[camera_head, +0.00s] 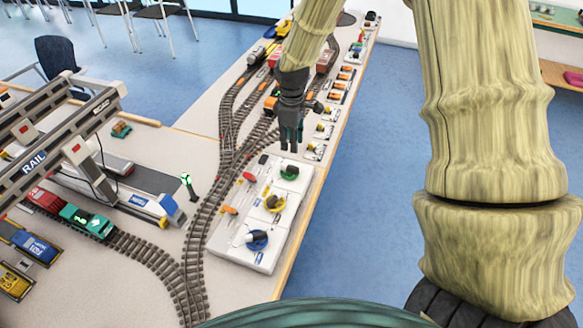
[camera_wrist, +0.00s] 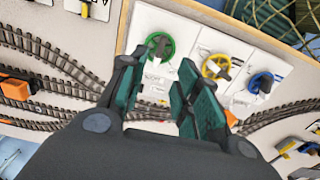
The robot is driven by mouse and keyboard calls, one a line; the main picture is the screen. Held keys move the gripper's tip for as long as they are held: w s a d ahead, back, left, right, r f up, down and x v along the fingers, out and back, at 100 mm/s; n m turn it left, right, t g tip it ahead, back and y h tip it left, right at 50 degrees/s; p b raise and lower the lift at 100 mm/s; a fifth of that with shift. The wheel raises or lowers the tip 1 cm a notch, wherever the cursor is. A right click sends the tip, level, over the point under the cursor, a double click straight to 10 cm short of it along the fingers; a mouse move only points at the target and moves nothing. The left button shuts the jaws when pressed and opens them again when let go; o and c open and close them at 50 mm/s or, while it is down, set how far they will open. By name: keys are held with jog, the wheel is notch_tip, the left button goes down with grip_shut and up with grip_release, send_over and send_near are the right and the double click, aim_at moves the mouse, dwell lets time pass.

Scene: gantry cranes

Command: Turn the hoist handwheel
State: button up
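A white control panel (camera_head: 232,240) on the table carries three handwheels in a row: green (camera_head: 290,173), yellow (camera_head: 275,203) and blue (camera_head: 257,240). I cannot read which one is marked hoist. In the wrist view the green wheel (camera_wrist: 160,47), yellow wheel (camera_wrist: 216,67) and blue wheel (camera_wrist: 261,83) each show a dark grip. My gripper (camera_head: 290,147) points down above the panel's far end, near the green wheel. In the wrist view my gripper (camera_wrist: 160,78) has its fingers apart, with nothing between them. The green wheel shows beyond the gap, apart from the fingers.
Toy rail tracks (camera_head: 207,215) run left of the panel. A grey gantry crane marked RAIL (camera_head: 60,145) stands over train cars at left. A small green-lit signal (camera_head: 187,183) stands beside the track. Several small switches (camera_head: 325,130) line the table's right edge. Blue floor lies right.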

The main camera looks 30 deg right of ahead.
aim_at(290, 170)
jog(key=shift+f+b, duration=0.55)
jog(key=shift+b, duration=0.5)
jog(key=shift+r+b, duration=0.15)
jog(key=shift+b, duration=0.2)
jog(key=shift+f+p, duration=1.05)
jog(key=shift+f, duration=4.25)
grip_shut()
